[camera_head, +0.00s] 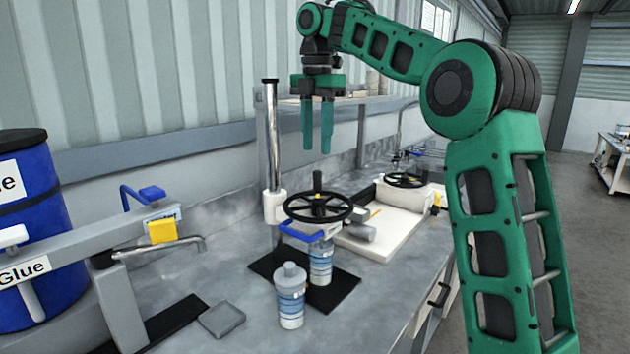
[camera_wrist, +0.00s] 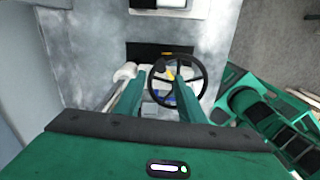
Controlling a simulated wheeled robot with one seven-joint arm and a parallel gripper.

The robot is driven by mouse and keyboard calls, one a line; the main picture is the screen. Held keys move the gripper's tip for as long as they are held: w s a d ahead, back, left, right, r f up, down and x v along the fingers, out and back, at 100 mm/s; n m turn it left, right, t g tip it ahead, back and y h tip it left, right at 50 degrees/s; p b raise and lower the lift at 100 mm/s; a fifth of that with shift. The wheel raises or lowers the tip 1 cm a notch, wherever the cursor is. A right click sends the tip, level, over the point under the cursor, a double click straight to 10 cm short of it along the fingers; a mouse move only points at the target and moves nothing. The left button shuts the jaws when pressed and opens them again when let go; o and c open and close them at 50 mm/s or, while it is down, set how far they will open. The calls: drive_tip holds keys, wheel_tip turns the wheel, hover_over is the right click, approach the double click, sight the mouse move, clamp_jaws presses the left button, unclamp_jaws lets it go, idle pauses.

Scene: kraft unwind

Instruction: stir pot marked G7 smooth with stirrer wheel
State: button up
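A black stirrer wheel (camera_head: 319,206) lies flat on a stand with a steel post (camera_head: 272,135). It also shows in the wrist view (camera_wrist: 204,76). One pot with blue and white bands (camera_head: 320,265) stands under the wheel on a black mat (camera_head: 345,284); its top is hidden. A similar grey-capped pot (camera_head: 290,297) stands in front, apart from the stand. I cannot read G7 on either pot. My gripper (camera_head: 317,150) points down above the wheel, fingers apart and empty, touching nothing. The fingers also show in the wrist view (camera_wrist: 158,80).
A blue glue drum (camera_head: 40,215) and a grey glue arm with a yellow block (camera_head: 162,231) are at the left. A small grey square plate (camera_head: 221,319) lies near the front. A white tray (camera_head: 375,243) and a second handwheel (camera_head: 405,180) are behind, to the right.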

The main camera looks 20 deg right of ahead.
sight(317, 172)
wheel_tip(317, 172, down, 10)
drive_tip(key=shift+r, duration=0.15)
idle(0.3)
clamp_jaws()
